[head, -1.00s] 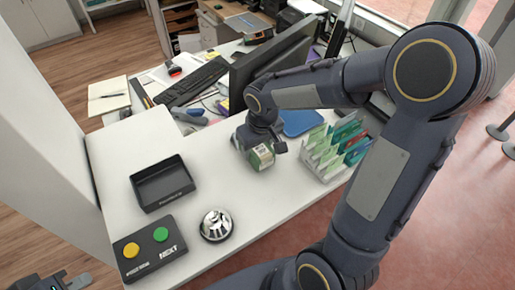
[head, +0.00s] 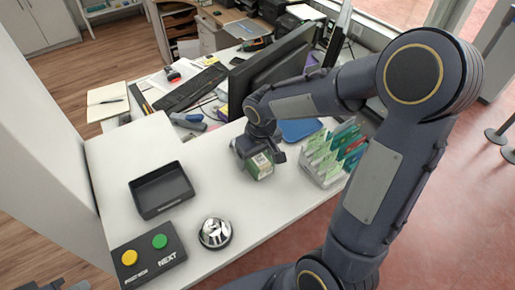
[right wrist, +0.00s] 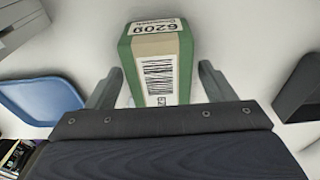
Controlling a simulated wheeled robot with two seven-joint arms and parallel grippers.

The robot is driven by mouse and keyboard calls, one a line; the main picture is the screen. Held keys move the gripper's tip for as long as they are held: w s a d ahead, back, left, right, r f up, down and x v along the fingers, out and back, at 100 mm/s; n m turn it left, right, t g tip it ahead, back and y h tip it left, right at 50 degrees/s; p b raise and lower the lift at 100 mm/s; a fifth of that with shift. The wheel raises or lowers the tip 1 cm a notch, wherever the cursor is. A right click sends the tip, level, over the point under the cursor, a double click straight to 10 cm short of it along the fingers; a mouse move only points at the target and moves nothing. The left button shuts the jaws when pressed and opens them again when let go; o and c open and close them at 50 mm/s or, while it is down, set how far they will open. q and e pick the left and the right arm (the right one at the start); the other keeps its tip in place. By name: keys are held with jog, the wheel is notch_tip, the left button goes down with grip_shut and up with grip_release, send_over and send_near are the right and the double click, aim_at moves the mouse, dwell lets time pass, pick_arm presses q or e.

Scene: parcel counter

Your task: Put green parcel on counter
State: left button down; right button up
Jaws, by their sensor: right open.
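The green parcel (head: 261,168), a small box with a white barcode label and a tan band, sits on the white counter (head: 232,190). In the right wrist view the parcel (right wrist: 160,62) lies between the two fingers of my right gripper (right wrist: 160,82). The fingers are open, with a visible gap on each side of the parcel. In the head view my right gripper (head: 258,150) is at the parcel and hides its far side. Only a bit of my left gripper (head: 58,285) shows at the bottom left edge; its fingers cannot be made out.
A black tray (head: 161,207), a silver bell (head: 215,233) and a button box (head: 148,255) stand to the left on the counter. A card rack (head: 330,160) stands close on the right, with a blue tray (head: 300,130) behind. A monitor (head: 270,72) stands farther back.

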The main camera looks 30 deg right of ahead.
aim_at(260, 159)
notch_tip(260, 159, up, 11)
jog(key=s, duration=0.2)
jog(key=s+a+m+t+y, duration=0.1)
jog(key=s+t, duration=0.1)
jog(key=s, duration=0.6)
jog(key=s+a+f+m+t+y, duration=0.1)
jog(key=s+a+y, duration=0.1)
jog(key=s, duration=0.5)
jog(key=shift+s+f+m+t+y, duration=0.2)
jog(key=shift+s+m+t+y, duration=0.1)
jog(key=shift+s+t, duration=0.1)
